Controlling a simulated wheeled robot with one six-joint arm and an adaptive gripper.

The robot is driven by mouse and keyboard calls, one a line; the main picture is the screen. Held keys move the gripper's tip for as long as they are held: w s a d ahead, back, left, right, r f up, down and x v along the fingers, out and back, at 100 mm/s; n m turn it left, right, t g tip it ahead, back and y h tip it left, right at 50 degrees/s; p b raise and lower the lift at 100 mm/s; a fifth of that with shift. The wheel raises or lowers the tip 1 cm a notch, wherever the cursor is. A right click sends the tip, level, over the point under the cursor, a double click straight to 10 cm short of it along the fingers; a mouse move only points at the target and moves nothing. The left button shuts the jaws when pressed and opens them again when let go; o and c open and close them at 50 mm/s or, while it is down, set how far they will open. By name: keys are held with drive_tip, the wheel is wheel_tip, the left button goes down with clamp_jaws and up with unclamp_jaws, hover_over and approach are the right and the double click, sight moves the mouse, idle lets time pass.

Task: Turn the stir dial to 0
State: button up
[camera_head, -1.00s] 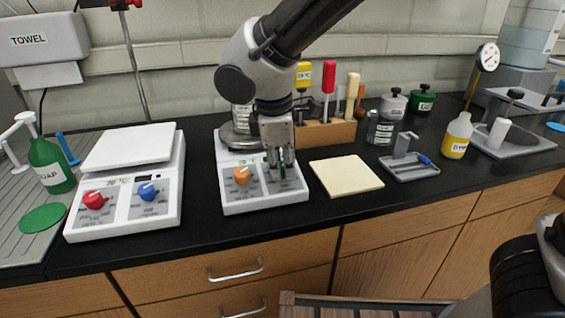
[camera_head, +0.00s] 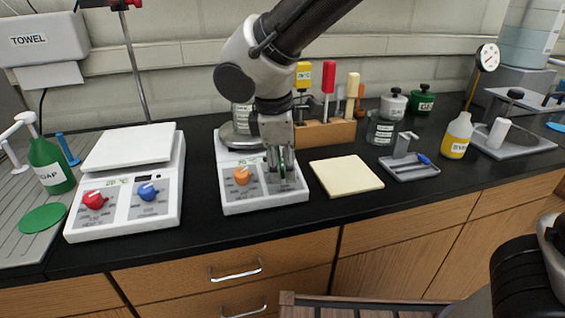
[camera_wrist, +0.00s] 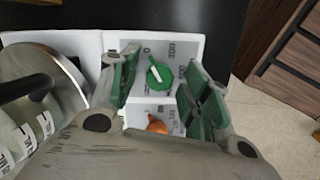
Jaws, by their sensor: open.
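The middle hotplate (camera_head: 262,207) has an orange dial (camera_head: 242,175) on the left of its front panel. Its green dial is on the right, mostly hidden by my gripper (camera_head: 281,170) in the head view. In the wrist view the green dial (camera_wrist: 160,76) with a white pointer bar shows between the open fingers of my gripper (camera_wrist: 161,62). The bar lies slanted, and a "0" mark is near the dial. I see no clear contact with the dial. The orange dial (camera_wrist: 157,126) is partly hidden by my gripper.
A second white device (camera_head: 120,221) at left has a red dial (camera_head: 95,200) and a blue dial (camera_head: 148,191). A pale square pad (camera_head: 346,175) lies right of the middle hotplate. A wooden tool block (camera_head: 325,133) stands behind it.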

drive_tip(key=d+v, duration=0.1)
drive_tip(key=v, duration=1)
drive_tip(key=shift+a+r, duration=0.35)
drive_tip(key=shift+a, duration=0.1)
